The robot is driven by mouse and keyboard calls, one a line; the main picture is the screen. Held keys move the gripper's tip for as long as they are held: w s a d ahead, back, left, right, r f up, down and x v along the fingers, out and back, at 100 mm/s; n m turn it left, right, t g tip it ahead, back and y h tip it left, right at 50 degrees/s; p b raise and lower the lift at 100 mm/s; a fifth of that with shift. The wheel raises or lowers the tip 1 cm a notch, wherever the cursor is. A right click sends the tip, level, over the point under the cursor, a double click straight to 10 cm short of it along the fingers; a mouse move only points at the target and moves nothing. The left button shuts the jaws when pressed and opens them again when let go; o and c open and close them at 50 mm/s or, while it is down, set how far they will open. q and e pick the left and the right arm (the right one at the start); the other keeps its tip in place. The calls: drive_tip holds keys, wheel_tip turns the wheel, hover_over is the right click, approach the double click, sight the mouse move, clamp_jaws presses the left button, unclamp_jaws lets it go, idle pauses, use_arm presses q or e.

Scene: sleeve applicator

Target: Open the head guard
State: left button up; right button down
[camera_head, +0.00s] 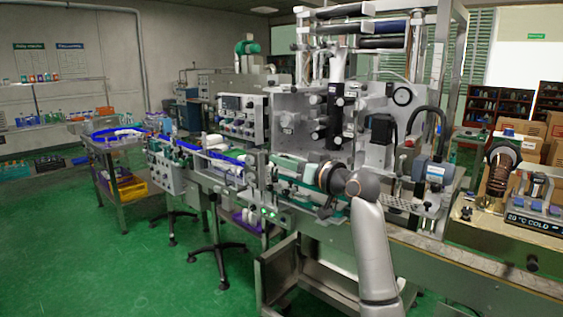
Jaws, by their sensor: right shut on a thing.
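The sleeve applicator stands in the middle of the view, with its head (335,112) of dark and silver parts between grey plates. The head guard is hard to tell apart from the plates and frame around the head; any clear panel is too faint to outline. My right arm rises from the bottom and bends left at the wrist. My right gripper (325,179) is at the front of the machine, below the head and just above the conveyor. It is shut on a part there, which the wrist and gripper mostly hide. My left gripper is not in view.
A conveyor with blue rails (205,152) runs left from the machine. The green floor at the left is free.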

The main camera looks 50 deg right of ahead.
drive_tip(key=c, duration=0.6)
unclamp_jaws()
drive_tip(key=s+a+b, duration=0.1)
drive_tip(key=s+b, duration=0.2)
drive_tip(key=s, duration=0.9)
drive_tip(key=shift+s+a, duration=0.25)
drive_tip(key=shift+a, duration=0.05)
drive_tip(key=shift+w+f, duration=0.1)
